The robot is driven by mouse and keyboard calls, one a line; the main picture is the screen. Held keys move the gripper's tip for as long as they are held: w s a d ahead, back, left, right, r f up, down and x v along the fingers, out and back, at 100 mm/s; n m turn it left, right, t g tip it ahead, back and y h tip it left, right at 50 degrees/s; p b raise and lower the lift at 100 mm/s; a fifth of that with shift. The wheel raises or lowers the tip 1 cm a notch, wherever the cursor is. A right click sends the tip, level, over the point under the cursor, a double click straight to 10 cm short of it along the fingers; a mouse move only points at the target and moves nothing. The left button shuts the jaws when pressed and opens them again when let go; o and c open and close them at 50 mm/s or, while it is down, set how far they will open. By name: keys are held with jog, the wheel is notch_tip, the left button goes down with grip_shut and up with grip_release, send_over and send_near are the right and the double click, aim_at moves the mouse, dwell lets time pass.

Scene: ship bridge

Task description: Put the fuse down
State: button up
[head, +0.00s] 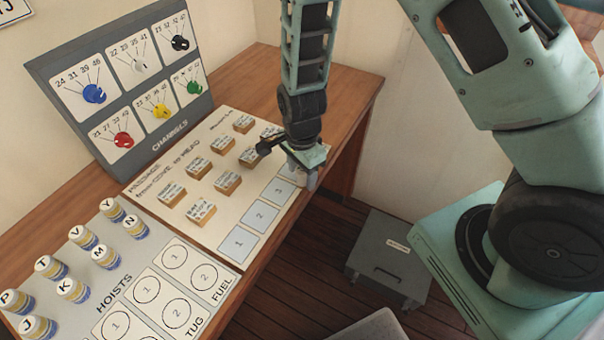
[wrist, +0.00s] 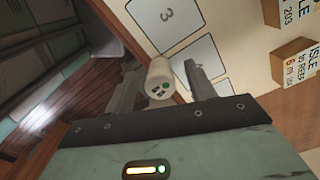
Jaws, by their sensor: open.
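In the head view my gripper (head: 302,178) is low over the board's right end, and I cannot make out the fuse there.
The message board (head: 150,210) carries several wooden blocks (head: 228,183) and a row of numbered squares. The channels panel (head: 60,80) stands behind. The hoists board (head: 205,262) with several labelled cylinders lies at front left. A grey box (head: 388,262) is on the floor beyond the table edge.

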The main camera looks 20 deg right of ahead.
jog(key=c, duration=1.1)
jog(key=shift+c, duration=0.2)
